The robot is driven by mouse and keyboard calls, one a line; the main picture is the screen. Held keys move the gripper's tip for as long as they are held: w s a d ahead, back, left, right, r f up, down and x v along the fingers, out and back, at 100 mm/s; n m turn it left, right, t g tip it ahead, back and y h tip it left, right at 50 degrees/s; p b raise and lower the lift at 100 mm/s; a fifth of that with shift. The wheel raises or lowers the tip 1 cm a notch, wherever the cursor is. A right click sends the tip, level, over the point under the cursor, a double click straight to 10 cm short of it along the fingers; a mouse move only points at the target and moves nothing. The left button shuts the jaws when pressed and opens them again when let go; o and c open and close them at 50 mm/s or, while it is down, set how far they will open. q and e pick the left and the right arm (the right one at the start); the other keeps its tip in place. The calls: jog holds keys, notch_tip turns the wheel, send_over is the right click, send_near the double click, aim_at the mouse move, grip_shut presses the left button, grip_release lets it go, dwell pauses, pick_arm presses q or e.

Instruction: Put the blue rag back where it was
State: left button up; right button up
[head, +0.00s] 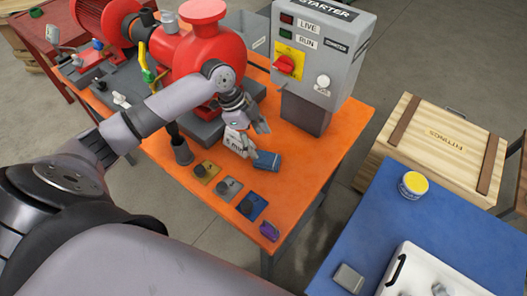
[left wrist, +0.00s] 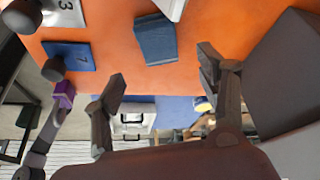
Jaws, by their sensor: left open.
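The blue rag (head: 267,160) lies as a small folded pad on the orange table (head: 318,172), in front of the grey starter box. It also shows in the left wrist view (left wrist: 156,39), flat on the orange top beyond my fingers. My left gripper (head: 250,127) is open and empty, above the table and close to the rag. In the left wrist view, the left gripper's two fingers (left wrist: 161,76) are spread wide with nothing between them. A white piece (head: 238,143) with dark lettering is beside the rag, partly under my gripper. My right gripper is not in view.
The starter box (head: 322,60) and red pump (head: 190,55) stand close around my left arm. Yellow, grey and blue plates (head: 252,207) with dark knobs and a purple item (head: 269,231) line the front edge. A blue table (head: 376,225) and wooden crate (head: 435,150) stand right.

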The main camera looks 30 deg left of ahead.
pick_arm(q)
jog(key=shift+v, duration=2.35)
jog(key=shift+r, duration=0.1)
